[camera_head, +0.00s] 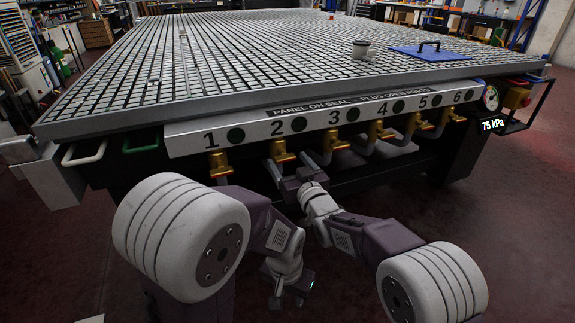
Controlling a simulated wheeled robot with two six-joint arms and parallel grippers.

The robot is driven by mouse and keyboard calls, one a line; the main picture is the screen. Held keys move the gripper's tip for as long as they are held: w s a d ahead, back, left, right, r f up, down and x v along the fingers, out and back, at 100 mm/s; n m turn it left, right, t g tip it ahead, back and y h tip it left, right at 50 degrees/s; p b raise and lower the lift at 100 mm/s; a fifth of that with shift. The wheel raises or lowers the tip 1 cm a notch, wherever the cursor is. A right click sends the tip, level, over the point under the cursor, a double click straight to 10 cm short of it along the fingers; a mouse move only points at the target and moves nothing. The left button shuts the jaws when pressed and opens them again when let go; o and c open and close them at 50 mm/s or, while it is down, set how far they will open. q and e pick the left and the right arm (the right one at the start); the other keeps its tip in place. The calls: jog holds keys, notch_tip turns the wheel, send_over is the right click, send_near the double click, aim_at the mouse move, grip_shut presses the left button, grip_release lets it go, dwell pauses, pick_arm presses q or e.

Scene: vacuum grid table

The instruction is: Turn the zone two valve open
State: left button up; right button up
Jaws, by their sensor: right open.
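The zone two valve (281,152) is a brass valve under the number 2 on the white front panel (190,142) of the grid table. My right gripper (283,176) is open just below this valve, in front of its pipe. Its jaws lie close to the valve's lower part; I cannot tell whether they touch it or are around it. My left gripper (290,298) hangs low in front of the table, well below the valves. Its jaws are too small and dark to read.
Similar brass valves stand at zones 1 (219,166) and 3 (335,141), with several more to the right. A gauge (491,97) and a 75 kPa display (492,125) are at the right end. A blue plate (430,55) with a black handle lies on the grid table (250,50).

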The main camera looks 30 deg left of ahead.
jog(key=shift+w+a, duration=0.5)
jog(key=shift+a, duration=0.05)
jog(key=c, duration=1.4)
jog(key=shift+o, duration=0.2)
